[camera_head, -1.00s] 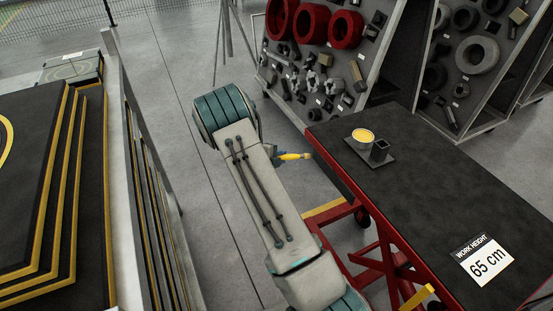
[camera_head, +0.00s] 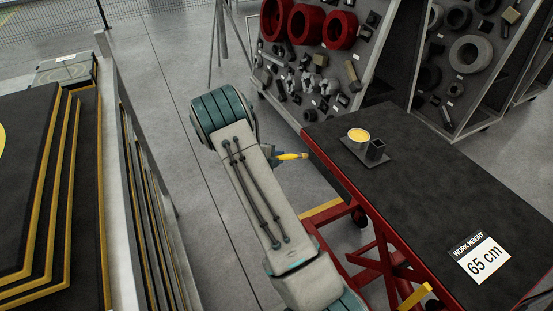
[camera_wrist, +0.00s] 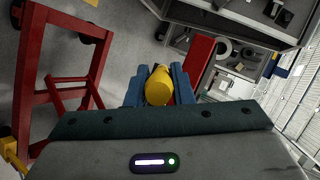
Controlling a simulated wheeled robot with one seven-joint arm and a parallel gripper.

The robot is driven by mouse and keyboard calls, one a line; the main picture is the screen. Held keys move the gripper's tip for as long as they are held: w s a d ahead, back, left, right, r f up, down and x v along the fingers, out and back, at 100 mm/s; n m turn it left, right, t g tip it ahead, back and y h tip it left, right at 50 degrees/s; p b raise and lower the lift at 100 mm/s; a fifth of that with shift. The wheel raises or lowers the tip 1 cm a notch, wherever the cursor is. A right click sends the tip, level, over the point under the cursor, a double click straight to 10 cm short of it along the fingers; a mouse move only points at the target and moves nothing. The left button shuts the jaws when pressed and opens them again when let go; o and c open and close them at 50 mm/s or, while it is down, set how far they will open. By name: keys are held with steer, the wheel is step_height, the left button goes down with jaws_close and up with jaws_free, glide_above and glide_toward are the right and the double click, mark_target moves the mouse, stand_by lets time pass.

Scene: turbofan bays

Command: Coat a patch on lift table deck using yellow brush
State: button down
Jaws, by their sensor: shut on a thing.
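My gripper (camera_wrist: 160,88) is shut on the yellow brush (camera_wrist: 159,86), whose yellow handle shows between the blue fingers in the wrist view. In the head view the yellow brush (camera_head: 291,156) sticks out to the right from behind my arm, left of the lift table and apart from it; my arm hides most of the gripper there. The lift table deck (camera_head: 440,190) is a dark top with a red edge, at the right. A pot of yellow coating (camera_head: 359,135) stands on a small dark tray near the deck's far left corner. No yellow patch shows on the deck.
A "65 cm" work height sign (camera_head: 480,257) lies on the deck. A parts rack with red rings (camera_head: 308,24) stands behind. Yellow-edged black steps (camera_head: 45,200) and a rail are at left.

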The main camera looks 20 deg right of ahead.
steer(key=shift+d, duration=0.4)
steer(key=shift+s, duration=0.1)
steer(key=s+b, duration=1.2)
steer(key=s, duration=0.9)
steer(key=shift+d+b, duration=0.3)
steer(key=shift+d, duration=0.1)
stand_by(0.9)
steer(key=shift+f+b, duration=0.1)
steer(key=shift+b, duration=0.7)
